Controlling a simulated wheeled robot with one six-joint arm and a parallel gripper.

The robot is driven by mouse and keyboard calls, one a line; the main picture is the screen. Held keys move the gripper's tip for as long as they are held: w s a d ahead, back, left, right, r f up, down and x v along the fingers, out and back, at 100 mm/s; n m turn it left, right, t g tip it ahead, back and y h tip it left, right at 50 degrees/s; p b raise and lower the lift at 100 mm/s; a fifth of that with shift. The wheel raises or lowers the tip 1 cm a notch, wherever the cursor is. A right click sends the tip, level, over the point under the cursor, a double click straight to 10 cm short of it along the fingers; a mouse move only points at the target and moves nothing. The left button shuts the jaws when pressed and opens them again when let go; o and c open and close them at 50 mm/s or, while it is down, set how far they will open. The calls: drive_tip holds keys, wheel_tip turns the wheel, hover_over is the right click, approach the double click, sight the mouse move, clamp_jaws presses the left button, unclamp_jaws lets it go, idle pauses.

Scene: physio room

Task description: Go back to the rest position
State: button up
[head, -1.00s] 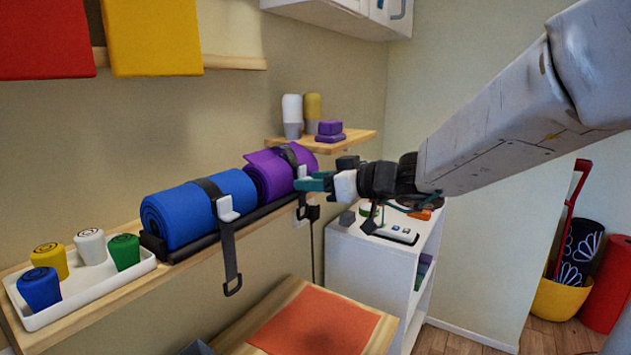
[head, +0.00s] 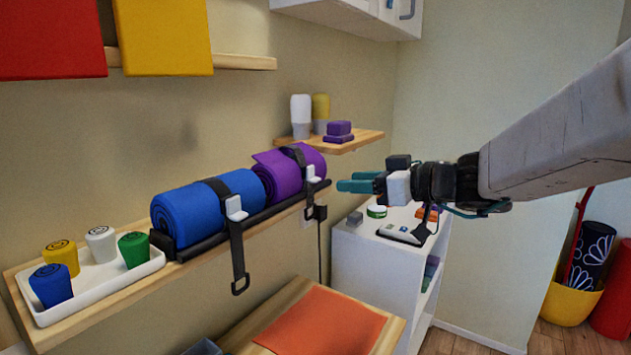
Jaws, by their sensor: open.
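My gripper (head: 357,184) is at the middle right of the head view, with teal fingers pointing left. It is open, and nothing shows between its fingers. It hangs in the air just right of the purple rolled mat (head: 280,177), with a visible gap to it. A blue rolled mat (head: 190,215) lies left of the purple one. Both mats rest on a black rack on the wall shelf, each with a black strap around it.
A white tray (head: 100,290) with several colored rolls stands on the shelf's left end. A white cabinet (head: 365,258) with small devices on top stands below my gripper. A small wooden shelf (head: 355,141) holds bottles and purple blocks. An orange mat (head: 320,325) lies in front.

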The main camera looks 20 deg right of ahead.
drive_tip(key=s+a+f+m+g+h, duration=0.1)
drive_tip(key=s+a+f+m+g, duration=0.1)
drive_tip(key=s+f+m+g, duration=0.25)
drive_tip(key=s+a+f+m+g+h, duration=0.1)
drive_tip(key=s+a+f+m+g, duration=0.15)
drive_tip(key=s+f+g, duration=0.4)
drive_tip(key=s+d+f+h, duration=0.1)
drive_tip(key=s+d+h, duration=0.2)
drive_tip(key=s+h, duration=0.4)
drive_tip(key=shift+s+d+f+g, duration=0.2)
drive_tip(key=shift+s+g, duration=0.1)
drive_tip(key=shift+s, duration=2.8)
